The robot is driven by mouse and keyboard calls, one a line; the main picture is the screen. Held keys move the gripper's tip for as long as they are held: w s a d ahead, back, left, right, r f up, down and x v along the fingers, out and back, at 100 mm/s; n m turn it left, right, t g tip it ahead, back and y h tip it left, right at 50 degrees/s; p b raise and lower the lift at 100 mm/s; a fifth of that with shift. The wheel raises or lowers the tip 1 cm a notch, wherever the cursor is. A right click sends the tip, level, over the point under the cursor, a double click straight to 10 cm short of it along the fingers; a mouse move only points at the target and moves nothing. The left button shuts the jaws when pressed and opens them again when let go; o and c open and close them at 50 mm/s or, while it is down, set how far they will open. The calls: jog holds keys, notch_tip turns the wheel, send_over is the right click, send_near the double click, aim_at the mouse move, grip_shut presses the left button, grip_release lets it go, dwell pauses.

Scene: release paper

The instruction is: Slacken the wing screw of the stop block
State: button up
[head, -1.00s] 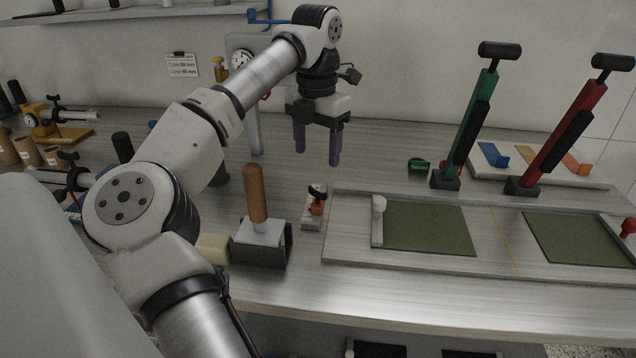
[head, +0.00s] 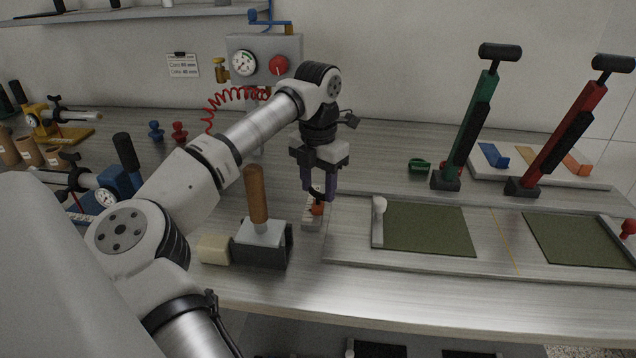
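A small pale block (head: 310,224) lies on the bench, left of the mat frame. It has an orange-red part (head: 317,209) on top and looks like the stop block. A dark screw-like piece at its top is mostly hidden behind my fingers now. My gripper (head: 319,197) points down over this block, its two purple fingers apart, one on each side of the block's upper part. I cannot tell whether either finger touches it.
A wooden-handled tool (head: 256,195) in a dark holder (head: 275,250) stands close on the left. Green (head: 470,130) and red (head: 570,125) levers rise behind. The front bench strip is clear.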

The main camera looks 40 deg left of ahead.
aim_at(318, 189)
jog(key=c, duration=0.5)
jog(key=shift+n+b, duration=0.3)
jog(key=shift+n, duration=1.7)
jog(key=o, duration=1)
jog(key=shift+c, duration=0.2)
jog(key=shift+r, duration=0.15)
notch_tip(318, 189, up, 14)
jog(key=p, duration=1)
jog(key=shift+f, duration=0.2)
jog(key=shift+f, duration=0.1)
